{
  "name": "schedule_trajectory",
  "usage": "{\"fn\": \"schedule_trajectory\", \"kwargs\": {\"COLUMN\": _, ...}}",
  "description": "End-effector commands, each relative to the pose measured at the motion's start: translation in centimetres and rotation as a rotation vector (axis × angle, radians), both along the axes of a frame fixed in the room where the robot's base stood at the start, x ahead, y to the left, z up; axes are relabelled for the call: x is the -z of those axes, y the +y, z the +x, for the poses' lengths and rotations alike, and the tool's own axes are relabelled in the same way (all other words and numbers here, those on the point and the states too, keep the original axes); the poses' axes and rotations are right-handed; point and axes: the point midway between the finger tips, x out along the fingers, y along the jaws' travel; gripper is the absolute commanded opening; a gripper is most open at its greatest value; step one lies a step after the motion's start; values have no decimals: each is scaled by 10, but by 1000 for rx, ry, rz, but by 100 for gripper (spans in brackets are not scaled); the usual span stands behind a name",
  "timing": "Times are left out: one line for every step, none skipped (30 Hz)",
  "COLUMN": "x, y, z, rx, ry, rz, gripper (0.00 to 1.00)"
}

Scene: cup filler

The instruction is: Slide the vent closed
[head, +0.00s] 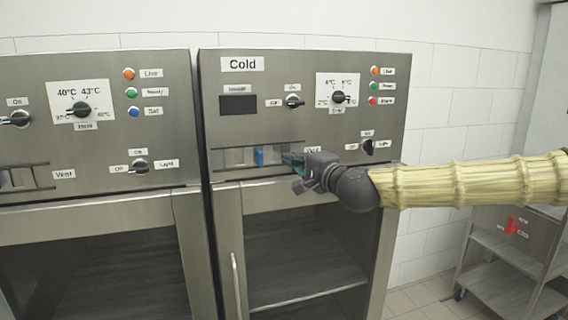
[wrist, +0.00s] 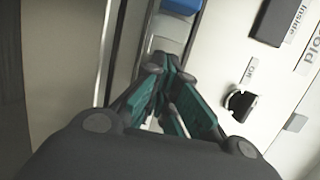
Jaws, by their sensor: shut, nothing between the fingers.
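The Cold cabinet (head: 300,73) has a horizontal vent track (head: 228,157) on its front panel, above the door. The vent's blue slider (head: 259,157) stands near the middle of this track. The blue slider also shows in the wrist view (wrist: 182,5), cut off by the top edge beyond the fingertips. My gripper (head: 288,159) is at the track, to the right of the slider, with its green fingers pointing left. A small gap seems to lie between fingertips and slider. In the wrist view my gripper (wrist: 168,62) is shut and empty. The gripper partly hides the track's right end and the Vent label.
A second cabinet (head: 95,135) stands at the left with its own vent track and knobs. Above my gripper on the Cold panel are a switch (head: 293,101) and a temperature dial (head: 338,97). A light knob (head: 369,147) is close to my wrist. A metal cart (head: 500,260) stands at the right.

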Motion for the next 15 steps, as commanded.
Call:
{"fn": "schedule_trajectory", "kwargs": {"x": 2, "y": -4, "z": -9, "rx": -2, "ry": -3, "rz": -1, "gripper": 0}}
{"fn": "schedule_trajectory", "kwargs": {"x": 2, "y": -8, "z": -13, "rx": -1, "ry": -3, "rz": -1, "gripper": 0}}
{"fn": "schedule_trajectory", "kwargs": {"x": 2, "y": -11, "z": -19, "rx": 0, "ry": -4, "rz": -1, "gripper": 0}}
{"fn": "schedule_trajectory", "kwargs": {"x": 1, "y": -14, "z": -23, "rx": 0, "ry": -4, "rz": -1, "gripper": 0}}
{"fn": "schedule_trajectory", "kwargs": {"x": 1, "y": -18, "z": -27, "rx": 1, "ry": -4, "rz": 0, "gripper": 0}}
{"fn": "schedule_trajectory", "kwargs": {"x": 2, "y": -21, "z": -32, "rx": 2, "ry": -2, "rz": 0, "gripper": 0}}
{"fn": "schedule_trajectory", "kwargs": {"x": 2, "y": -24, "z": -36, "rx": 2, "ry": -3, "rz": -1, "gripper": 0}}
{"fn": "schedule_trajectory", "kwargs": {"x": 1, "y": -27, "z": -40, "rx": 2, "ry": -3, "rz": -1, "gripper": 0}}
{"fn": "schedule_trajectory", "kwargs": {"x": 1, "y": -30, "z": -45, "rx": 3, "ry": -4, "rz": 0, "gripper": 0}}
{"fn": "schedule_trajectory", "kwargs": {"x": 1, "y": -32, "z": -48, "rx": 2, "ry": -4, "rz": 0, "gripper": 0}}
{"fn": "schedule_trajectory", "kwargs": {"x": 1, "y": -34, "z": -52, "rx": 2, "ry": -4, "rz": 0, "gripper": 0}}
{"fn": "schedule_trajectory", "kwargs": {"x": 1, "y": -37, "z": -56, "rx": 2, "ry": -2, "rz": 0, "gripper": 0}}
{"fn": "schedule_trajectory", "kwargs": {"x": 1, "y": -39, "z": -59, "rx": 2, "ry": -2, "rz": 1, "gripper": 0}}
{"fn": "schedule_trajectory", "kwargs": {"x": 1, "y": -40, "z": -62, "rx": 2, "ry": -2, "rz": 0, "gripper": 0}}
{"fn": "schedule_trajectory", "kwargs": {"x": 1, "y": -42, "z": -65, "rx": 2, "ry": -2, "rz": 0, "gripper": 0}}
